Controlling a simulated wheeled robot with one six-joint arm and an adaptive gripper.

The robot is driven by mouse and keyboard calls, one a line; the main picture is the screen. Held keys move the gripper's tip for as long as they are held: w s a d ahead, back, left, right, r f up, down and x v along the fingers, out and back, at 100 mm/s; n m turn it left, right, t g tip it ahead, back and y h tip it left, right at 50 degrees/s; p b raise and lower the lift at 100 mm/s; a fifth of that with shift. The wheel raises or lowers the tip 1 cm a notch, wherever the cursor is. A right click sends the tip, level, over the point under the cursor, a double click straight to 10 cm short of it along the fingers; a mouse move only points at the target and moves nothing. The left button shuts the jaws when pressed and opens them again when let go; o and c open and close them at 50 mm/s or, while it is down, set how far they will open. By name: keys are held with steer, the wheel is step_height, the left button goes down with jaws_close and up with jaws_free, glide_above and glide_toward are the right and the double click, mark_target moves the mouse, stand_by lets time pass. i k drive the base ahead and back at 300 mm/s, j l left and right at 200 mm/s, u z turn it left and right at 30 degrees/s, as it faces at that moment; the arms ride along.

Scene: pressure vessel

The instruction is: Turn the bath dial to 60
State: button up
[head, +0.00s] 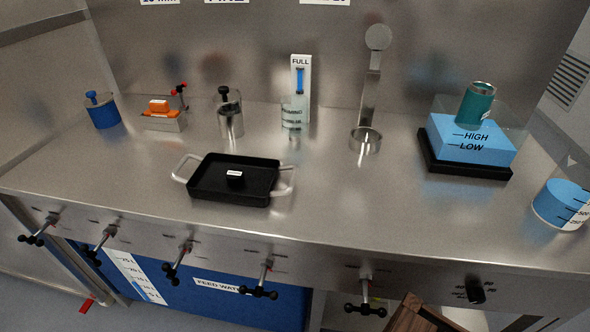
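A small black knob (476,292), which looks like the bath dial, sits on the steel front panel at the lower right. Small dark markings lie around it, too small to read, so I cannot tell its setting. The clear bath (470,140) stands on a black base on the counter, up and to the left of the knob. It holds blue water with HIGH and LOW marks, and a teal cylinder (476,104) is in it. My gripper is not in the head view.
Several black-handled valves (365,308) stick out along the front panel left of the knob. A brown wooden object (418,314) shows at the bottom edge. A black tray (235,180) and a beaker of blue liquid (562,204) stand on the steel counter.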

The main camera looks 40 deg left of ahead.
mark_target(476, 295)
steer(key=i+u, duration=0.1)
steer(key=u, duration=1.3)
steer(key=l+z, duration=0.4)
steer(key=l, duration=0.4)
steer(key=k+l, duration=0.95)
steer(key=l, duration=0.25)
